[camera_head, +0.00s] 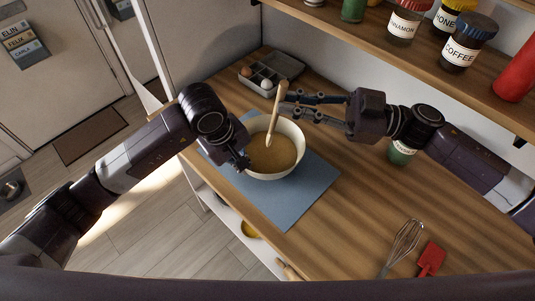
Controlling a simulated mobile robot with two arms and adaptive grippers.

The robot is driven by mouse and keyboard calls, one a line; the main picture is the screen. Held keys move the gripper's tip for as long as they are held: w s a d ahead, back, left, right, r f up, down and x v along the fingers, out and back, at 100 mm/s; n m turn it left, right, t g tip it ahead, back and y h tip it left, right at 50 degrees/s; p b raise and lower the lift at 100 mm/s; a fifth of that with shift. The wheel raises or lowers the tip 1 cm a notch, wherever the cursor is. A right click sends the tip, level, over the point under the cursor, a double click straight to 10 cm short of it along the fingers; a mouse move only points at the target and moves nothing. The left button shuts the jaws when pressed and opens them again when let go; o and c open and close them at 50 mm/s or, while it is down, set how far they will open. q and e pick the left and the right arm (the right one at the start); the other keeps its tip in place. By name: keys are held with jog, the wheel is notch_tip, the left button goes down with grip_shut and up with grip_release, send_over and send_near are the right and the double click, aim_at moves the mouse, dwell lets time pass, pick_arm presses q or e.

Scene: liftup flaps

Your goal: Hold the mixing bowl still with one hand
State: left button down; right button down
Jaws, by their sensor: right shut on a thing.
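The mixing bowl (285,173) is cream coloured and holds brown batter (272,155). It stands upright on a blue mat (310,193) on the wooden counter. My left gripper (241,160) is at the bowl's left rim, pointing down; its fingers are small and dark, and I cannot tell whether they grip the rim. My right gripper (284,103) comes in from the right above the bowl's far side. It is shut on the handle of a wooden spoon (272,125), whose lower end reaches into the bowl.
A grey egg tray (262,84) stands behind the bowl. A whisk (403,245) and a red spatula (431,259) lie at the front right. A green-labelled jar (400,154) stands under my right arm. The shelf (340,32) above carries several jars. The counter's middle is clear.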

jog(key=shift+r, duration=2)
pick_arm(q)
jog(key=c, duration=2.1)
grip_release()
jog(key=v, duration=1.2)
jog(key=shift+w, duration=0.1)
